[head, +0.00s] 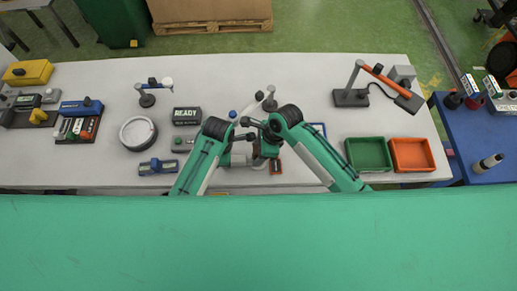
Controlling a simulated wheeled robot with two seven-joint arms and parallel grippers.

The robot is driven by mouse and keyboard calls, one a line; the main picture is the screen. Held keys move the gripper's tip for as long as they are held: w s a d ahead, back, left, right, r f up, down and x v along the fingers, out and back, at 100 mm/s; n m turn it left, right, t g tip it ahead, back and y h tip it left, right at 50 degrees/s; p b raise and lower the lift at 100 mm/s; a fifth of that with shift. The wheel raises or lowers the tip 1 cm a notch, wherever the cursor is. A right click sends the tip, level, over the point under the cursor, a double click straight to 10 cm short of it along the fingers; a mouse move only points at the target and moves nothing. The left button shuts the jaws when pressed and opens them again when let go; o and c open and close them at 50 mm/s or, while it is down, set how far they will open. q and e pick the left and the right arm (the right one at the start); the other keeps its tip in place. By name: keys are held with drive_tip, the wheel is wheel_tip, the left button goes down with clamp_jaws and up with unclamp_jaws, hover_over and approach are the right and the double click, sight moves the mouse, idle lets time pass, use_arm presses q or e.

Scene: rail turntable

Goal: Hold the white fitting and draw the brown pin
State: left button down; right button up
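A pale, whitish part that looks like the white fitting (238,160) sits at the middle of the white table, between my two arms and partly covered by them. I cannot make out the brown pin; it is hidden or too small to tell. My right gripper (249,123) reaches in from the right, just above the pale part in the picture. My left gripper (242,137) reaches in from the left, close to it and partly hidden behind dark wrist parts. The fingers are too small to show whether either gripper is open or holds anything.
A green tray (368,154) and an orange tray (411,155) stand to the right, below an orange-armed lamp (391,85).

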drive_tip(key=c, duration=1)
drive_tip(key=shift+o, duration=0.2)
drive_tip(key=shift+r, duration=0.1)
drive_tip(key=shift+r, duration=0.6)
